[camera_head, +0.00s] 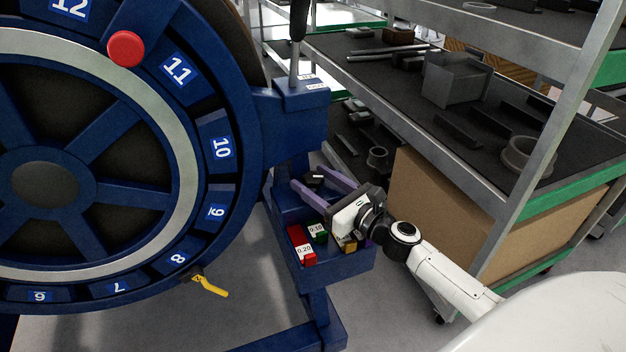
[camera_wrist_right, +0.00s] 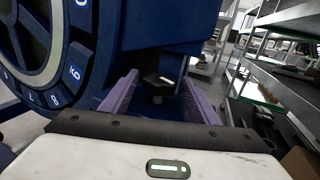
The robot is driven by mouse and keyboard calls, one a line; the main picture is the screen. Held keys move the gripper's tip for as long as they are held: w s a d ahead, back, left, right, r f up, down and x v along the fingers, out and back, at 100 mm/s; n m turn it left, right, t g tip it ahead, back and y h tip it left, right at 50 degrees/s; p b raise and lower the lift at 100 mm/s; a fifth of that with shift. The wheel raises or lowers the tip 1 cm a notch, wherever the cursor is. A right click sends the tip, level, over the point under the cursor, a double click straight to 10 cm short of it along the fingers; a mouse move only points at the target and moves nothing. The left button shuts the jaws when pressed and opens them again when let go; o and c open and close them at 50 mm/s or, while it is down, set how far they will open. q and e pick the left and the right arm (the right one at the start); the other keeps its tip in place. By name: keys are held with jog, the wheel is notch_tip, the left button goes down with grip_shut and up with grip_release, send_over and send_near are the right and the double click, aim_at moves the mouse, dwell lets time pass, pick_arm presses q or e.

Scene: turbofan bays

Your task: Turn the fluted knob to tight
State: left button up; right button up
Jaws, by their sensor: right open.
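The fluted knob (camera_wrist_right: 154,80) is a small black knob with a pale mark on top, on a short grey stem below a blue housing. In the head view the knob (camera_head: 314,179) shows as a dark piece on the blue stand. My right gripper (camera_head: 307,180) is open, with one purple finger on each side of the knob. In the right wrist view the gripper (camera_wrist_right: 158,84) has the knob between its fingertips, with a visible gap on both sides. The knob's setting labels cannot be read. My left gripper is out of view.
A large blue numbered wheel (camera_head: 188,195) with a red button (camera_head: 125,49) stands at left. A yellow lever (camera_head: 213,288) hangs at its lower edge. A blue tray (camera_head: 318,276) with coloured labelled blocks lies below my right gripper. Metal shelving (camera_head: 500,180) stands close at right.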

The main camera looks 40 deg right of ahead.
jog(key=shift+w, duration=0.35)
jog(key=c, duration=1)
jog(key=shift+a, duration=0.1)
